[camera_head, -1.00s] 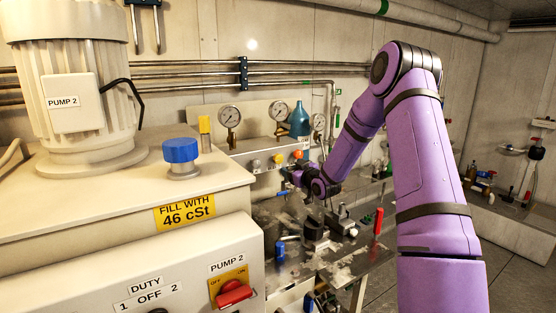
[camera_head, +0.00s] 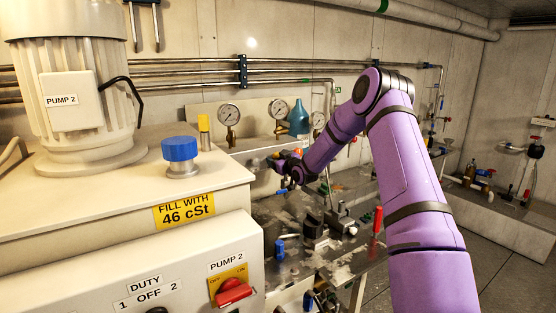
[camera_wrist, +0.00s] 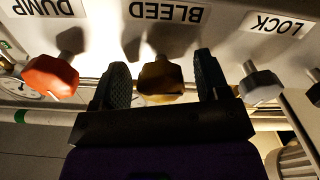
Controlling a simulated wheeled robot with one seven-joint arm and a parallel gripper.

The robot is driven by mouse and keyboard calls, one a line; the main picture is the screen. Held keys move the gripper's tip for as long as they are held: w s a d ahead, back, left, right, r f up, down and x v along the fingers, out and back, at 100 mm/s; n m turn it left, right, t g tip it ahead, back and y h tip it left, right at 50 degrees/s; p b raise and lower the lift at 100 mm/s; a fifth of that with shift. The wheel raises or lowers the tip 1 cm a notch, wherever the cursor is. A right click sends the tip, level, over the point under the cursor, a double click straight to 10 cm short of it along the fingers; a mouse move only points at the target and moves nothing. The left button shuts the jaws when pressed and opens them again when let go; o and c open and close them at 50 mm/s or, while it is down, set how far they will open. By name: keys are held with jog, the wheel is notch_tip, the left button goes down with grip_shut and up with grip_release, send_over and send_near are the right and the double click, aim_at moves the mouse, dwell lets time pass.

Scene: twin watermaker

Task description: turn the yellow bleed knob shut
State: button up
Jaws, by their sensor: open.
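The yellow bleed knob (camera_wrist: 160,78) shows in the wrist view under the BLEED label (camera_wrist: 167,12), which appears upside down. My gripper (camera_wrist: 164,80) is open, with one dark finger on each side of the knob. Small gaps show between the knob and both fingers, and I see no clear contact. In the head view my gripper (camera_head: 284,165) is at the pale panel below the gauges. It and the wrist hide the knob there.
In the wrist view an orange-red knob (camera_wrist: 50,77) under DUMP is close on the left, and a grey knob (camera_wrist: 261,86) under LOCK is close on the right. In the head view a blue-green bottle (camera_head: 299,121) and gauges (camera_head: 229,114) stand above my gripper. The cluttered bench (camera_head: 345,262) lies below.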

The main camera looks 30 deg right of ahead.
jog(key=shift+c, duration=0.5)
jog(key=c, duration=0.8)
jog(key=shift+c, duration=0.2)
jog(key=shift+m, duration=0.3)
jog(key=m, duration=0.3)
jog(key=shift+a+m, duration=0.1)
jog(key=shift+m, duration=0.3)
jog(key=m, duration=0.9)
jog(key=shift+a, duration=0.1)
jog(key=shift+r+m, duration=0.1)
jog(key=shift+m, duration=2.2)
jog(key=shift+a, duration=0.1)
